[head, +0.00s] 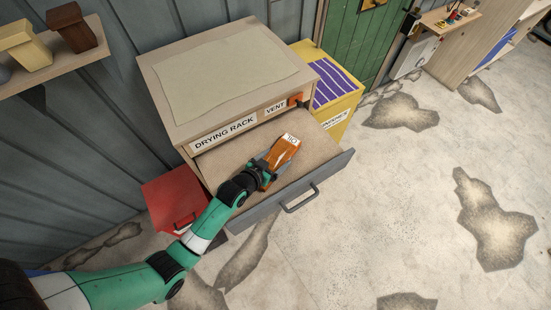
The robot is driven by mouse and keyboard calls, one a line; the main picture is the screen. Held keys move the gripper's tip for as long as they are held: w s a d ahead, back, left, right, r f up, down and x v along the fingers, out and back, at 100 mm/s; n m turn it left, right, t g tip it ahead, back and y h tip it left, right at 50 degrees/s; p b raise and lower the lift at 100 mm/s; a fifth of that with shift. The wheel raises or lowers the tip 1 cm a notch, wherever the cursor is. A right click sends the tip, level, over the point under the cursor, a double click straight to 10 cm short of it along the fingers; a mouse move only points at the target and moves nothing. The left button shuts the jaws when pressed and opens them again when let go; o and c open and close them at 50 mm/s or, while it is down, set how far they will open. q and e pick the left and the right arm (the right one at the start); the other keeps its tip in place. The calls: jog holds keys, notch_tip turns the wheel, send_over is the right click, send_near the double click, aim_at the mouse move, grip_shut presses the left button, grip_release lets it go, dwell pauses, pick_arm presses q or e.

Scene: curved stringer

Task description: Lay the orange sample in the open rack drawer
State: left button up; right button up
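The orange sample (285,150) is a small orange-brown block with a white label at its far end. It is over the open drawer (320,143) of the drying rack (220,75). My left gripper (267,171) has its fingers around the near end of the sample. I cannot tell whether the sample touches the drawer floor or is held just above it. The drawer is pulled out, with a tan floor and a grey front with a handle. My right gripper is not in view.
A red box (172,198) stands left of the rack, and a yellow bin (340,88) with purple striped contents stands right of it. A wall shelf (55,68) with blocks is at the upper left. The drawer floor around the sample looks clear.

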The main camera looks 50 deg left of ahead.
pick_arm(q)
jog(key=shift+o, duration=0.9)
jog(key=shift+s+r+p, duration=0.2)
jog(key=shift+r+p, duration=0.1)
jog(key=p+v, duration=0.2)
jog(key=v, duration=0.9)
jog(key=shift+s, duration=0.25)
